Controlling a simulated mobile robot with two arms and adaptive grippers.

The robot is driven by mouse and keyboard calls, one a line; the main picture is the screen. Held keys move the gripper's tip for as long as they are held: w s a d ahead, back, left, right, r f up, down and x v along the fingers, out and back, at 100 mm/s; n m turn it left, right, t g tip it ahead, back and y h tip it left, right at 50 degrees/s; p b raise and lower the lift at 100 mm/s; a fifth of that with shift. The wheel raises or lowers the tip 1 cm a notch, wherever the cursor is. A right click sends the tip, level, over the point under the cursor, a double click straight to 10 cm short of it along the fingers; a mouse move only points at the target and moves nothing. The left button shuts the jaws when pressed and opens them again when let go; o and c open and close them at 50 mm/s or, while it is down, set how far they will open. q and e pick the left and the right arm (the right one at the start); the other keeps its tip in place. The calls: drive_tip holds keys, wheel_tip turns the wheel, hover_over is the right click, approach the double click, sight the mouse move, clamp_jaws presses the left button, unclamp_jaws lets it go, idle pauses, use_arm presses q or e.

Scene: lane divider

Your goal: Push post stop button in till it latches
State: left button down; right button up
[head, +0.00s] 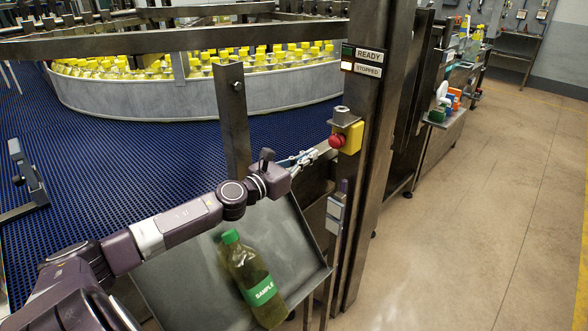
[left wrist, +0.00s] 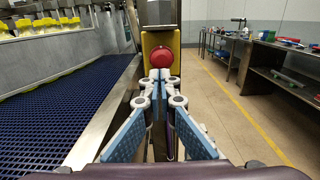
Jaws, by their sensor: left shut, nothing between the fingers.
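The post stop button (head: 337,141) is a red mushroom head on a yellow box (head: 354,137), mounted on the steel post (head: 370,190) under a small metal hood. In the left wrist view the red button (left wrist: 162,57) sits straight ahead, just above and beyond the fingertips. My left gripper (head: 312,154) is shut and empty, a little left of and below the button in the head view. In the left wrist view its blue-padded fingers (left wrist: 160,76) meet in front of the button's lower edge. I cannot tell whether they touch it. My right gripper is not in view.
A sign reading READY and STOPPED (head: 362,62) is on the post. A tray (head: 185,285) holds a green-capped SAMPLE bottle (head: 252,280) below my left arm. A blue conveyor (head: 110,165) lies left. Open floor (head: 480,200) lies right.

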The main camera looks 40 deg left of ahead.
use_arm(q)
drive_tip(key=s+b, duration=0.1)
drive_tip(key=s, duration=0.5)
drive_tip(key=shift+s+r+b, duration=0.2)
drive_tip(key=shift+b, duration=0.1)
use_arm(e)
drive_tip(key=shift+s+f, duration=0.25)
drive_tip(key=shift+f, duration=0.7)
use_arm(q)
drive_tip(key=shift+a, duration=0.1)
